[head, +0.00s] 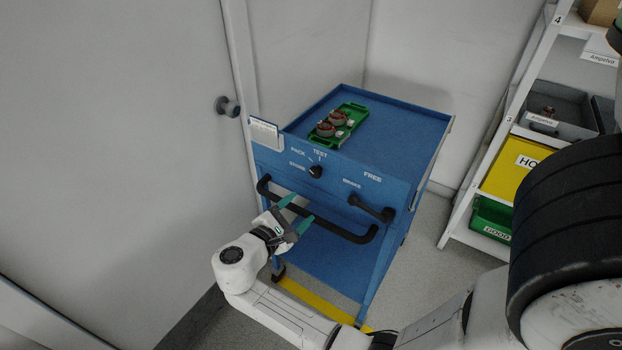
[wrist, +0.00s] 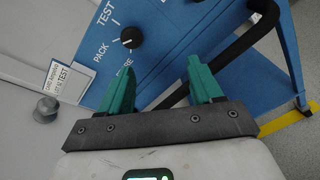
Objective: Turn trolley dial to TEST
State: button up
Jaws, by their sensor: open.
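The trolley dial (head: 316,171) is a small round black knob on the blue trolley's (head: 390,140) front panel. STORE is printed to its left, PACK at its upper left and TEST above it. The dial also shows in the wrist view (wrist: 132,37), beyond my fingertips, with a small light mark on its lower-left side; I cannot tell surely which label it points to. My gripper (head: 297,211) has green fingers, spread and empty. It is below the dial in the picture, near the black handle bar, and apart from the dial. The wrist view shows both fingers (wrist: 162,72).
The black handle bar (head: 325,223) crosses the trolley front. A green tray (head: 350,116) with copper-wound parts lies on top. A door knob (head: 227,106) is at left, shelving (head: 512,125) at right.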

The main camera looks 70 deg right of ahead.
aim_at(314, 174)
jog(key=shift+n+h, duration=0.9)
jog(key=d, duration=0.3)
jog(key=d+r+p, duration=0.1)
jog(key=d, duration=0.3)
jog(key=d+r, duration=0.1)
jog(key=d, duration=0.3)
jog(key=shift+p, duration=0.35)
jog(key=c, duration=1)
